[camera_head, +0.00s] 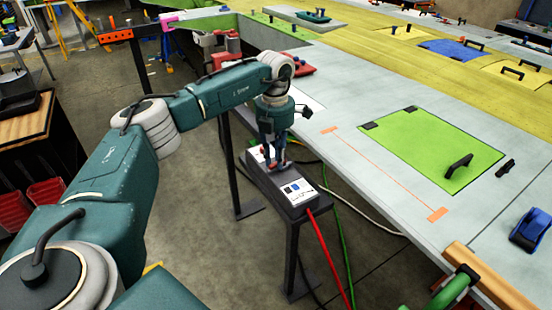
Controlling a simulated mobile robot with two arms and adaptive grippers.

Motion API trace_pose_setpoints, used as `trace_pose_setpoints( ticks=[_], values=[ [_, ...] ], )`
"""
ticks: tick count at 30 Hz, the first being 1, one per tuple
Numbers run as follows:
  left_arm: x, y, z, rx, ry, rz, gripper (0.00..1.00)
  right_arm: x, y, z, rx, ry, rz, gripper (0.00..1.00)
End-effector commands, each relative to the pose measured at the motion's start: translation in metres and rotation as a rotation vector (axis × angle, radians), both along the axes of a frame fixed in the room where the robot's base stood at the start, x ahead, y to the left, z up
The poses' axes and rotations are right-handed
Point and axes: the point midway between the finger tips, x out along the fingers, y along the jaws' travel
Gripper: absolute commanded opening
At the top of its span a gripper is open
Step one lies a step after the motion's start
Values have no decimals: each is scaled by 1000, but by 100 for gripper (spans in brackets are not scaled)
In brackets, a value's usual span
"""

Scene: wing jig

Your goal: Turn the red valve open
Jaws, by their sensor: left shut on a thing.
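My left arm reaches in from the left, and my left gripper (276,166) points down over a small dark stand at the side of the long table. The gripper is shut on the red valve (285,164), of which only small red bits show around the fingers. The rest of the valve is hidden by the gripper, so I cannot tell how far it is turned. The valve sits on a dark box (300,208) with a white labelled panel (297,192) on its near part.
The long grey table (370,190) runs along the right, with a green panel (435,150) and black handles on it. A red hose (331,260) and a green hose (343,245) hang beside the stand. A blue tool (530,230) lies at the right. The floor left of the stand is clear.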

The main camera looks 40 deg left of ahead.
Motion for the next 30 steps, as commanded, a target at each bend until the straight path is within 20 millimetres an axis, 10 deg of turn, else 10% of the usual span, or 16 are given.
trace_pose_setpoints(
  ticks=[27, 28, 30],
  values=[
    [2, 0, 1, -5, -1, -180, 0, 0, 0, 0, 1, 0, 0, 40],
    [2, 0, 1, -5, -1, -180, 27, 0, 0, 0, 1, 0, 0, 40],
    [3, 0, 1, -5, -1, -180, 38, 0, 0, 0, 1, 0, 0, 40]
  ],
)
